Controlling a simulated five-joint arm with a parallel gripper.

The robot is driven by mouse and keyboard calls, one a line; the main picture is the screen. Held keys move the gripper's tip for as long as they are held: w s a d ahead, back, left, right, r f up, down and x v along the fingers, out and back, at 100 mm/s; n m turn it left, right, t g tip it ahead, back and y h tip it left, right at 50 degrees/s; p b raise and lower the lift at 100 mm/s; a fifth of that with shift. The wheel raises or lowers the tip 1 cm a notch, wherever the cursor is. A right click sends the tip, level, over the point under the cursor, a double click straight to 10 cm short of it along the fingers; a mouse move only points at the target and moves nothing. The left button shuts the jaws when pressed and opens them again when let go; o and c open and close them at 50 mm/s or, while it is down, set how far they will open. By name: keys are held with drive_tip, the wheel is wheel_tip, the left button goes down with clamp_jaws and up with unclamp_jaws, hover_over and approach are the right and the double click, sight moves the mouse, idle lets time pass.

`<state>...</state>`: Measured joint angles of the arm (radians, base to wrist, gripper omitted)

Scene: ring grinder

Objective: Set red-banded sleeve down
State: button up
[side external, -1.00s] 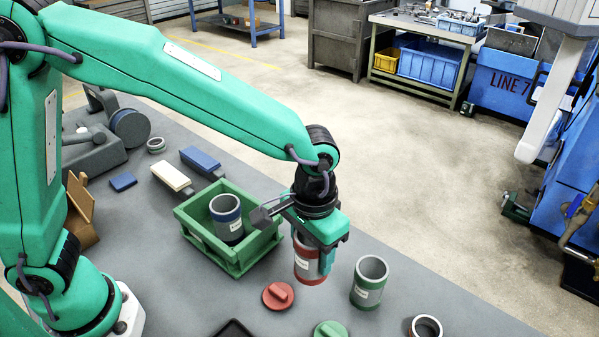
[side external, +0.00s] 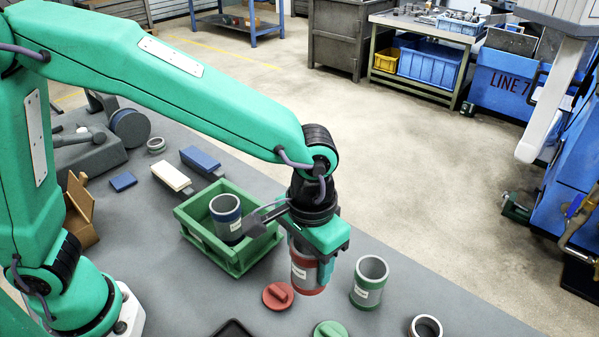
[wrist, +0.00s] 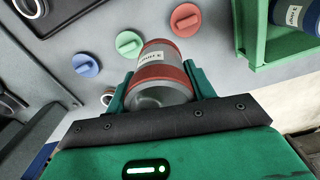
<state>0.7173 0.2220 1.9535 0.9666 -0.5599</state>
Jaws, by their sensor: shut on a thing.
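The red-banded sleeve (side external: 305,270) is grey with red bands and a white label. My gripper (side external: 318,258) is shut on it and holds it roughly upright, between the red lid (side external: 278,295) and the green-banded sleeve (side external: 369,283). The sleeve's base is close to the bench; I cannot tell whether it touches. In the wrist view the sleeve (wrist: 160,66) sits between the two green fingers of my gripper (wrist: 158,88). The gripper covers part of its upper end in the side view.
A green crate (side external: 215,247) holding a blue-banded sleeve (side external: 226,216) stands left of my gripper. A green lid (side external: 330,329) and a metal ring (side external: 426,327) lie in front. The wrist view shows a blue lid (wrist: 86,64). Bare bench lies right of the green-banded sleeve.

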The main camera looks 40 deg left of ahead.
wheel_tip(320, 180, up, 6)
drive_tip(key=f, duration=0.1)
drive_tip(key=a+n, duration=1.3)
drive_tip(key=a, duration=1.8)
drive_tip(key=s+a+n, duration=0.5)
drive_tip(key=s+a, duration=0.1)
drive_tip(key=a, duration=0.1)
drive_tip(key=s+a+f, duration=0.3)
drive_tip(key=a+f, duration=0.8)
drive_tip(key=shift+s+a+f, duration=0.15)
drive_tip(key=shift+s+f, duration=0.15)
drive_tip(key=shift+f, duration=0.1)
drive_tip(key=shift+f, duration=2)
